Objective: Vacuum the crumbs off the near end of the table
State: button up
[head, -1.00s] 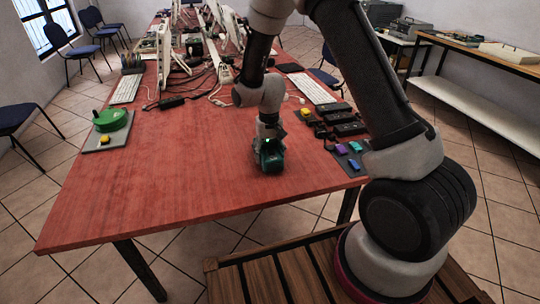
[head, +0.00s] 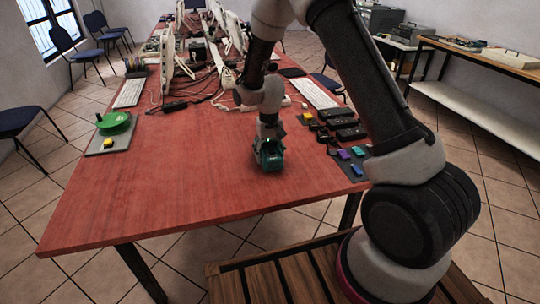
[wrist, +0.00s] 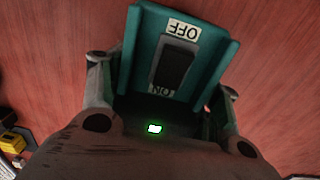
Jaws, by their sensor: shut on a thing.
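My gripper (head: 268,132) is over the near half of the red table (head: 150,190). It is shut on a teal block-like vacuum (head: 268,158), held low at the table surface; I cannot tell if it touches. In the wrist view, the vacuum (wrist: 215,45) sits between my fingers (wrist: 164,92). Its top has a dark rocker switch (wrist: 173,65) between OFF and ON labels. I cannot make out any crumbs on the table.
A grey pad with a green round object (head: 114,122) lies at the left edge. A dark tray with coloured blocks (head: 352,160) and black adapters (head: 345,133) are at the right. Keyboards, cables and monitors fill the far part. The near left tabletop is clear.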

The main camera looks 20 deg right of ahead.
jog(key=shift+w, duration=0.5)
jog(key=shift+w, duration=0.15)
jog(key=shift+w, duration=1.2)
jog(key=shift+r, duration=3.55)
jog(key=shift+w, duration=0.1)
